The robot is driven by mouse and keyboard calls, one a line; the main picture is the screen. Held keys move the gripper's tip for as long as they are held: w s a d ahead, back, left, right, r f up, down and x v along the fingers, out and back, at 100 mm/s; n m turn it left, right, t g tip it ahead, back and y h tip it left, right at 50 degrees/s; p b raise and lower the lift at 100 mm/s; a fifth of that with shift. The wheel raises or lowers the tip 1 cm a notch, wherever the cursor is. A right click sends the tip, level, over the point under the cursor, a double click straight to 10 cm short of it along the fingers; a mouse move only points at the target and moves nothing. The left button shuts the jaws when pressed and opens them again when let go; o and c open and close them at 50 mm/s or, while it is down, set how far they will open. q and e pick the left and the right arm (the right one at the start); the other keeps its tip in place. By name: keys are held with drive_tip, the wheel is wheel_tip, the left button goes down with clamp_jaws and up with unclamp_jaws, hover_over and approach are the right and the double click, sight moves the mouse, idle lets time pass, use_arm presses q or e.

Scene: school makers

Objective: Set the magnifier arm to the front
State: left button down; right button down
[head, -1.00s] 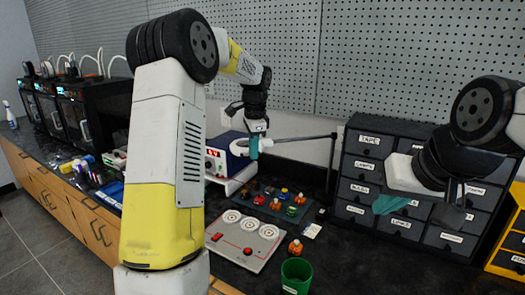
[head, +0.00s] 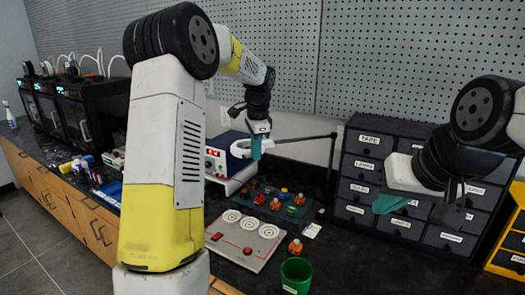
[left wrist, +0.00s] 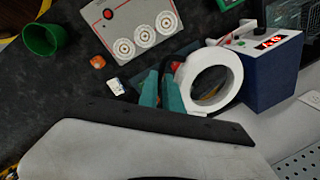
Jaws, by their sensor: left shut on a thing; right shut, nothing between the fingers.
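The magnifier has a white ring head (head: 238,149) on a thin dark arm (head: 305,138), which runs right to an upright post beside the drawer cabinet. The ring hangs in front of the white and blue device. My left gripper (head: 256,149), with teal fingers, is shut on the magnifier at the ring's right side. In the left wrist view the teal fingers (left wrist: 161,90) are right beside the white ring (left wrist: 236,75); the exact contact is partly hidden. My right gripper (head: 390,204) is shut and empty in front of the drawer cabinet, away from the magnifier.
A panel with dials (head: 243,241), several small coloured parts and a green cup (head: 296,275) stand on the dark bench below. A black drawer cabinet (head: 352,190) stands at right. The blue device (head: 235,146) sits behind the ring. Dark bench right of the cup is clear.

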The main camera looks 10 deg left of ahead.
use_arm(q)
drive_tip(key=s+d+n, duration=0.4)
drive_tip(key=s+d, duration=0.2)
drive_tip(key=d, duration=0.6)
drive_tip(key=s+d+n+g, duration=0.1)
drive_tip(key=s+d+n, duration=0.3)
drive_tip(key=d, duration=0.8)
drive_tip(key=shift+s+n+y, duration=0.4)
drive_tip(key=shift+s, duration=0.65)
drive_tip(key=shift+r, duration=0.1)
drive_tip(key=c, duration=1.8)
unclamp_jaws()
wheel_tip(320, 180, up, 8)
drive_tip(key=d, duration=0.1)
drive_tip(key=shift+s+d+f, duration=0.15)
drive_tip(key=shift+s+f, duration=0.05)
